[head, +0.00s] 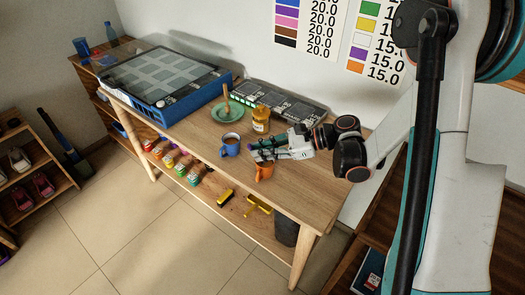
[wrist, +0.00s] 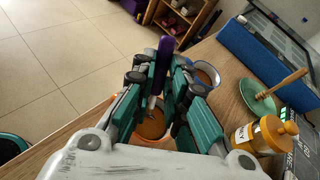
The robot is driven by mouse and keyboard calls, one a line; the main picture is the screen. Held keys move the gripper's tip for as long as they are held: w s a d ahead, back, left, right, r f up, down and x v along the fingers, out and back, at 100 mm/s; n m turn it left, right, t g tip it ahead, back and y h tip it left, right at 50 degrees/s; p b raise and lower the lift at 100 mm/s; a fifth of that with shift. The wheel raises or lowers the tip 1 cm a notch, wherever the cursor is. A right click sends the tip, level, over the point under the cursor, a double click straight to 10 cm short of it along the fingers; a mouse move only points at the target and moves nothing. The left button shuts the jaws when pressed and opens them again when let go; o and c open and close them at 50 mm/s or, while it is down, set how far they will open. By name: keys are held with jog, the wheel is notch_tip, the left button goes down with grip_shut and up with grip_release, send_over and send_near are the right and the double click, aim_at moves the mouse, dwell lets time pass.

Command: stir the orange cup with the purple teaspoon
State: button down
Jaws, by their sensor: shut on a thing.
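The orange cup (head: 264,172) stands near the table's front edge in the head view. In the wrist view its brown contents (wrist: 152,124) show between my fingers. My gripper (head: 262,152) is right above the cup and shut on the purple teaspoon (wrist: 162,62). The purple handle sticks up past the fingertips in the wrist view, and the metal part points down toward the cup opening. The spoon's lower end looks to be in or just over the brown contents; I cannot tell which. In the head view the spoon is mostly hidden by the gripper.
A blue cup (head: 230,145) with brown contents stands just left of the orange cup. Behind are a yellow-lidded jar (head: 260,121) and a green saucer (head: 217,115) with a wooden dipper (head: 227,98). A blue case (head: 196,104) fills the table's left side.

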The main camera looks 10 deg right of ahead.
jog(key=shift+r+p, duration=1.65)
jog(key=shift+r, duration=1.35)
jog(key=shift+r+p, duration=1.55)
jog(key=shift+r, duration=0.9)
